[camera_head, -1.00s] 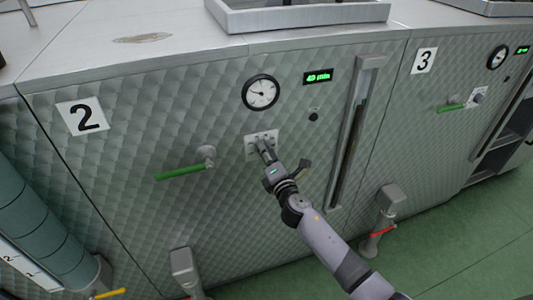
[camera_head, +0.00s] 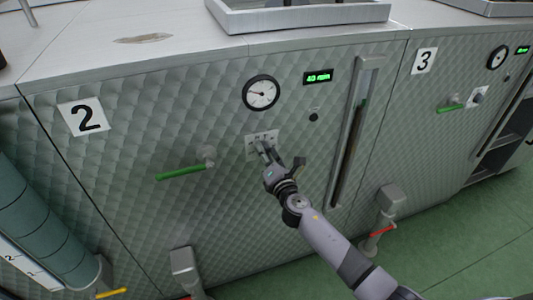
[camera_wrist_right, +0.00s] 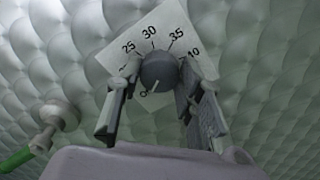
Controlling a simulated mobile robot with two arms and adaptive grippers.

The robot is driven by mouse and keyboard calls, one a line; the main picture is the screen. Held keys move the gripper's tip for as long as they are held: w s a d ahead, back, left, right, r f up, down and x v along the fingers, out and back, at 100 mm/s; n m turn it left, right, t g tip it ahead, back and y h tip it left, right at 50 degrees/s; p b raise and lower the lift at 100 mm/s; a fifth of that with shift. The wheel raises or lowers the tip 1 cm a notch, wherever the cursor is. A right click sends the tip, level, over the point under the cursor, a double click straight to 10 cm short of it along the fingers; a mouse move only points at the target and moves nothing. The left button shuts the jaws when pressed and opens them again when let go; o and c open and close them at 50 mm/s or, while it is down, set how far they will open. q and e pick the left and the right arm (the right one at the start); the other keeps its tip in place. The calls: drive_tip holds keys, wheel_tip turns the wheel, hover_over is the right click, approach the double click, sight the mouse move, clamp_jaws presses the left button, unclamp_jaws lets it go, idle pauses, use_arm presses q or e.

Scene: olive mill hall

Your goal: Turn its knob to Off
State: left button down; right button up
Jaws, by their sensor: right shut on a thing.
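The knob (camera_wrist_right: 158,72) is a dark grey round dial on a white plate (camera_wrist_right: 125,58) with printed marks; I read 25, 30, 35 and what looks like 40. A small mark below the knob is too blurred to read. In the head view the plate (camera_head: 251,150) sits on machine 2's front, below the gauge, and the knob is mostly hidden by the gripper. My right gripper (camera_head: 266,153) is shut on the knob, one finger on each side of it. My left gripper is not in view.
A round gauge (camera_head: 261,93) and a green-lit display (camera_head: 318,77) are above the plate. A green-handled valve (camera_head: 182,173) sticks out to the left. A vertical sight slot (camera_head: 349,140) is to the right. Machine 3 (camera_head: 467,85) stands further right.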

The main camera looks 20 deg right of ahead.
drive_tip(key=o, duration=1.2)
drive_tip(key=shift+c, duration=0.2)
drive_tip(key=s, duration=1.2)
drive_tip(key=shift+d, duration=0.2)
drive_tip(key=shift+f, duration=0.15)
